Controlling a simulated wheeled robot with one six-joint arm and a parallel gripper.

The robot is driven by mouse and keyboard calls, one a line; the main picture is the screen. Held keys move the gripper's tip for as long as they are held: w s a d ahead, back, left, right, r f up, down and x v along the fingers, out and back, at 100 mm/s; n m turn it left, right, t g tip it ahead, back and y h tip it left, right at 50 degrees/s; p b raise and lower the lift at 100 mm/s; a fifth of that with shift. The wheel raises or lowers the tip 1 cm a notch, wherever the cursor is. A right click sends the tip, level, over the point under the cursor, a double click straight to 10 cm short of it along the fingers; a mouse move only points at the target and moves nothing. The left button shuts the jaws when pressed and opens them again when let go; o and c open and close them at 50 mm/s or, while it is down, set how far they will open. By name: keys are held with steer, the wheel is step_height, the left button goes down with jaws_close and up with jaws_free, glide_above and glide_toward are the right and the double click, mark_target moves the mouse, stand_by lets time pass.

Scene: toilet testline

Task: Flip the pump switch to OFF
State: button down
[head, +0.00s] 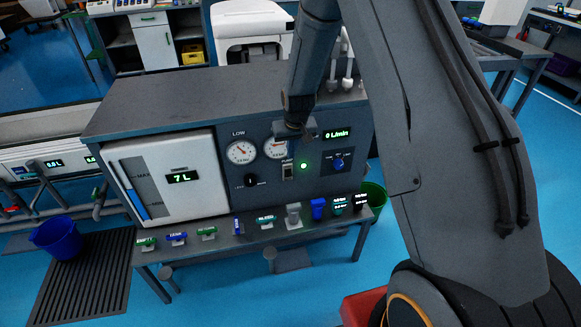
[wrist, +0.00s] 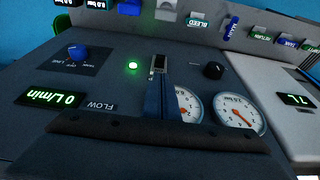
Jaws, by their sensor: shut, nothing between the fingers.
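In the wrist view, which is upside down, the switch (wrist: 158,62) shows just past my fingertips. My gripper (head: 291,145) is shut and empty, close in front of the panel above the switch. In the wrist view its fingers (wrist: 160,80) overlap the switch's edge; I cannot tell whether they touch. The switch's exact tilt is too small to tell.
Two gauges (head: 241,152), a black knob (head: 251,180), a blue knob (head: 338,163) and a 0 L/min display (head: 337,134) surround the switch. A ledge below carries several coloured valve handles (head: 208,233). A white tank (head: 170,180) reading 7 L is at left.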

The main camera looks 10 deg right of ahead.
steer(key=p, duration=0.2)
glide_toward(289, 173)
steer(key=shift+x, duration=2.65)
